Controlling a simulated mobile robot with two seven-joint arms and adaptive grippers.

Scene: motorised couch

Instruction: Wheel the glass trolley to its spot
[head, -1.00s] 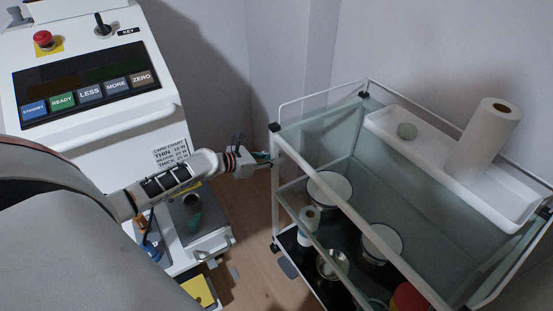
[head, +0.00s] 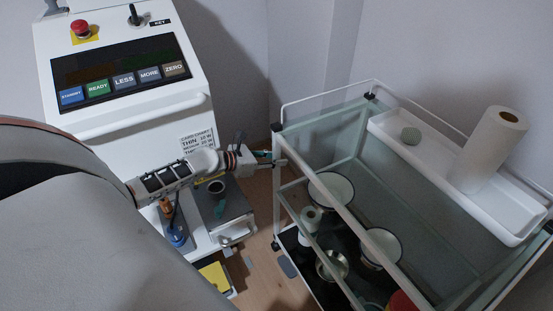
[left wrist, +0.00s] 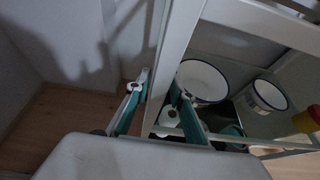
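The glass trolley (head: 325,220), with a white frame and glass panels, stands at the right in the head view. My left gripper (head: 277,163) is at its near-left corner post. In the left wrist view the white post (left wrist: 170,70) runs between the two teal fingers of that gripper (left wrist: 157,100), which appear closed on it. The contact faces are partly hidden. The trolley's spot is not marked in any way I can make out. My right gripper does not show.
A white control machine (head: 120,75) with labelled buttons stands close at left, with a narrow floor gap (head: 262,255) between. Walls rise behind. The trolley carries a paper roll (head: 493,150) in a white tray (head: 440,190), and pots (head: 380,248) below.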

